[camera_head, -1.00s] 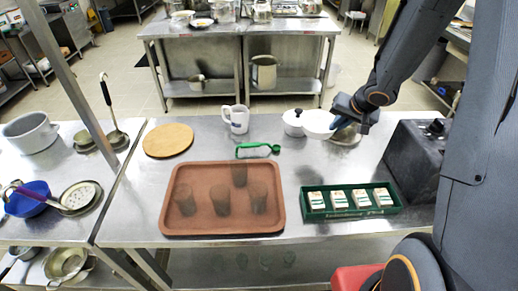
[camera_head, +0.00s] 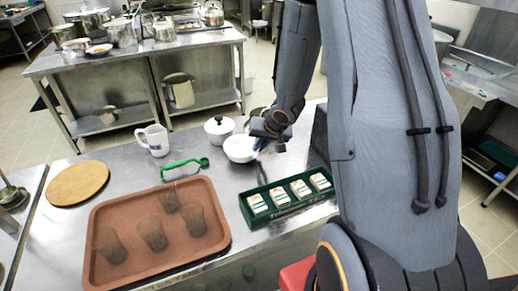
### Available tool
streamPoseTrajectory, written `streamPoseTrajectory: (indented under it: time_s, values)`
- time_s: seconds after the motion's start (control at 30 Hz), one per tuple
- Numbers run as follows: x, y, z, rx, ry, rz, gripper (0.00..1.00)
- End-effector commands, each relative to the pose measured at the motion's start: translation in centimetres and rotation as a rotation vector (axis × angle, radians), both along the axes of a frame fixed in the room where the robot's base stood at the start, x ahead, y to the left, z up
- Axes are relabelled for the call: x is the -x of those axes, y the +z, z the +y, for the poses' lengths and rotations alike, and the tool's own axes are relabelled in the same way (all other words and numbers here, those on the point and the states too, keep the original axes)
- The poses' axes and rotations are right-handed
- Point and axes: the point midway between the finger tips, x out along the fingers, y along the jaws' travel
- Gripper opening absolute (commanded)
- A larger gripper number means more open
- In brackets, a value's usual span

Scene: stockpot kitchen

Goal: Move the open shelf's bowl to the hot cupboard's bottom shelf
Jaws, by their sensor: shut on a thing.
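A white bowl (camera_head: 240,148) is in the middle of the head view, above or at the steel table, beside a white lidded pot. My gripper (camera_head: 259,144) is at the bowl's right rim and is shut on it. The fingertips are small and partly hidden by the wrist. I cannot tell for sure how high the bowl is above the table. I cannot make out a hot cupboard or an open shelf for certain.
Another steel table (camera_head: 145,52) stands behind.

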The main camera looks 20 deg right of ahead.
Motion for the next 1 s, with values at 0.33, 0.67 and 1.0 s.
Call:
streamPoseTrajectory:
  time_s: [0.33, 0.67, 1.0]
  values:
    - [0.0, -0.3, 0.0, 0.000, 0.000, -0.001, 0.00]
    - [0.0, -0.5, 0.0, 0.000, 0.000, -0.001, 0.25]
    - [0.6, 1.0, -0.2, 0.001, -0.001, -0.003, 0.25]
